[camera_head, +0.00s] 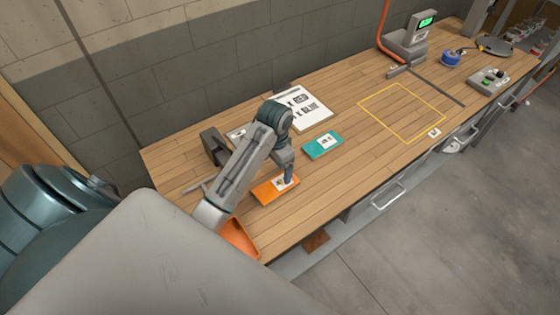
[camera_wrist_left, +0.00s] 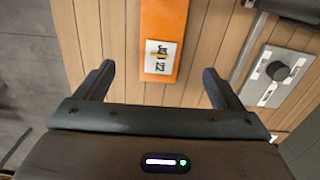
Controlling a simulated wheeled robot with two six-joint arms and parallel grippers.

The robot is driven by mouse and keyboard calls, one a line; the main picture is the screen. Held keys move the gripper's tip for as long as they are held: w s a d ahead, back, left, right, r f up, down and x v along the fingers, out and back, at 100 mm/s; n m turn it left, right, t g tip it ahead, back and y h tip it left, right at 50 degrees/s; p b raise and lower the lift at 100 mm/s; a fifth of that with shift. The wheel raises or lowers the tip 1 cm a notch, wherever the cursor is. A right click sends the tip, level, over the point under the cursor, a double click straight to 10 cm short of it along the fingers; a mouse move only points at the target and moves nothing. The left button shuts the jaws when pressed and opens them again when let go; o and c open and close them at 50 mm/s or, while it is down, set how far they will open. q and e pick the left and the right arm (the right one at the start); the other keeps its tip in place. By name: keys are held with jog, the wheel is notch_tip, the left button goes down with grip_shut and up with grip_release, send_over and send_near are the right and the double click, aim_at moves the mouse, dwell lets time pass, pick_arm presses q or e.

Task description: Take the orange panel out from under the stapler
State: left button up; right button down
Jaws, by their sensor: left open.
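The orange panel (camera_head: 264,191) lies flat on the wooden bench, partly covered by my left arm in the head view. In the left wrist view the panel (camera_wrist_left: 161,25) runs out of the top edge and carries a white label with dark marks. My left gripper (camera_wrist_left: 158,69) is open and empty, its fingers on either side of the panel's near end. In the head view this gripper (camera_head: 288,180) points down over the panel. I cannot make out a stapler on the visible part of the panel. My right gripper is not in view.
A dark block (camera_head: 213,146) stands behind my arm. A teal panel (camera_head: 322,145) and a white printed sheet (camera_head: 305,109) lie to the right. An orange tray (camera_head: 240,240) is at the front left. A grey knob box (camera_wrist_left: 275,70) lies beside the panel. The yellow-outlined area (camera_head: 402,112) is empty.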

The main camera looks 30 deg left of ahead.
aim_at(276, 185)
pick_arm(q)
notch_tip(276, 185, down, 2)
jog(key=b, duration=0.3)
jog(key=shift+s+f, duration=0.1)
jog(key=shift+f, duration=0.05)
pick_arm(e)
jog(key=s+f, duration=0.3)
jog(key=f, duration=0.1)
pick_arm(q)
jog(key=shift+d+f, duration=0.1)
jog(key=shift+f, duration=0.3)
jog(key=f+p, duration=0.1)
jog(key=f, duration=0.1)
jog(key=f+p, duration=0.1)
jog(key=shift+w+f, duration=0.2)
jog(key=shift+f, duration=0.2)
notch_tip(276, 185, down, 2)
jog(key=shift+s+f+p, duration=0.1)
jog(key=shift+f+p, duration=0.05)
jog(key=shift+p, duration=0.45)
jog(key=shift+f, duration=0.5)
jog(key=c, duration=1.1)
jog(key=shift+c, duration=0.5)
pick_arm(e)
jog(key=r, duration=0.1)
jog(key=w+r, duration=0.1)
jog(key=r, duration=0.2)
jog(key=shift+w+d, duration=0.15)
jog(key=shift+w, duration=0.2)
